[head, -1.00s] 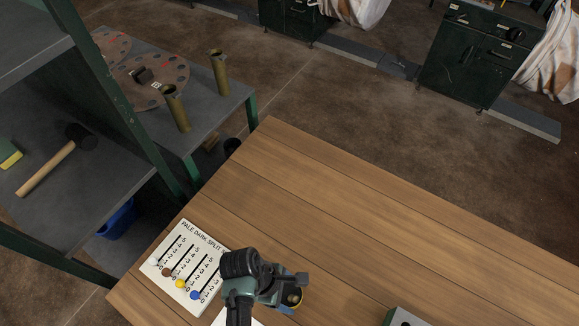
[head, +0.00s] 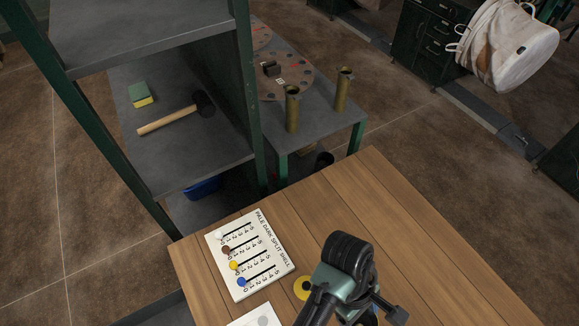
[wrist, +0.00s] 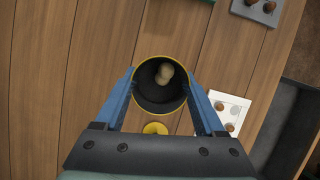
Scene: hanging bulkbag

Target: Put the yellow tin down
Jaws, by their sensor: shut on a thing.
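The yellow tin (wrist: 150,96) is in the wrist view, seen from above, with a yellow rim and a dark inside. A pale nut-like piece (wrist: 165,73) lies in it. My gripper (wrist: 161,75) is shut on the tin, one blue finger on each side. Whether the tin touches the wooden table (wrist: 60,80) or hangs above it I cannot tell. In the head view my gripper and wrist hide the tin. A yellow disc (head: 303,287) lies on the table beside my wrist; it also shows just below the tin in the wrist view (wrist: 155,128).
A white board with coloured sliders (head: 250,255) lies on the table left of my wrist. A white card with brown pieces (wrist: 230,112) and a grey block with brown pieces (wrist: 262,10) lie right of the tin in the wrist view. The table's far part (head: 360,190) is clear.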

